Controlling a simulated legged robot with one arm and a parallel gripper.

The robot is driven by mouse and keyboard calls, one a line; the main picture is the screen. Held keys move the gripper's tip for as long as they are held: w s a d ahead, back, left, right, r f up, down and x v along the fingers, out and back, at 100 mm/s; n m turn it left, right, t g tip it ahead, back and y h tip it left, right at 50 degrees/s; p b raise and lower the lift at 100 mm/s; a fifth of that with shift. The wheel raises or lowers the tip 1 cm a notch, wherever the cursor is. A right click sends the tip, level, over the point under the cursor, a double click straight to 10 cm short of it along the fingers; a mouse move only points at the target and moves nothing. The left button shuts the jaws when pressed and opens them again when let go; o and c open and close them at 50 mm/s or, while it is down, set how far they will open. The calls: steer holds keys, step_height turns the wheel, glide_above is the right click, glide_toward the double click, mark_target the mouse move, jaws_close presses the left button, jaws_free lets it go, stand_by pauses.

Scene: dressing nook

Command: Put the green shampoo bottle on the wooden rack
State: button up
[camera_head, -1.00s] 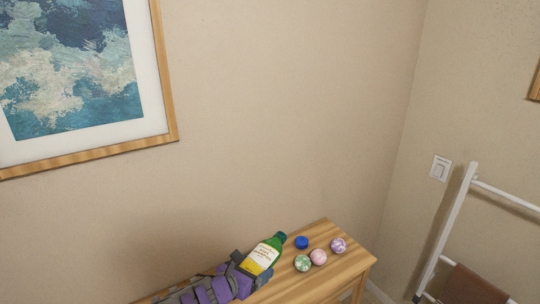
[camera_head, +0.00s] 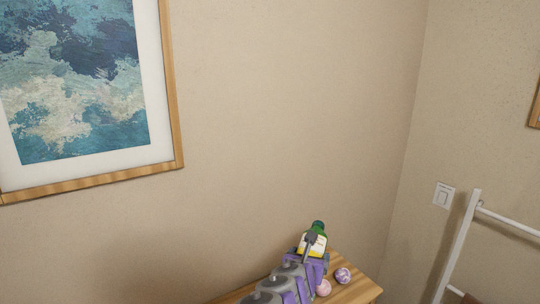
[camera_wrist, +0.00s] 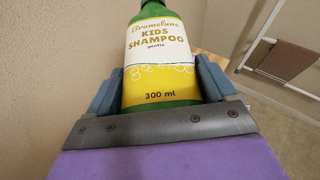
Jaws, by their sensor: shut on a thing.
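The green shampoo bottle (camera_head: 317,228) has a white and yellow label and stands roughly upright in the head view, with my gripper (camera_head: 312,250) around its lower part. In the wrist view, the fingers of my gripper (camera_wrist: 162,86) are shut on both sides of the bottle (camera_wrist: 160,40), whose label reads "Kids Shampoo". Its cap is out of the wrist view. A piece of wooden furniture (camera_head: 357,290) lies below and behind my arm; I cannot tell whether it is the wooden rack.
A purple and white ball (camera_head: 343,275) and a pink ball (camera_head: 323,287) sit on the wood beside my gripper. A white rail stand (camera_head: 458,245) with a brown towel (camera_wrist: 288,60) is at the right. A framed picture (camera_head: 180,120) hangs at the left.

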mark_target(324, 242)
steer(key=shift+y, duration=0.3)
steer(key=d, duration=0.1)
steer(key=d+r, duration=0.1)
steer(key=w+d+r, duration=0.1)
steer(key=shift+d+r, duration=0.25)
steer(key=shift+d, duration=0.1)
steer(key=shift+d+r+n, duration=0.1)
steer(key=shift+d+n, duration=0.2)
steer(key=shift+d, duration=0.15)
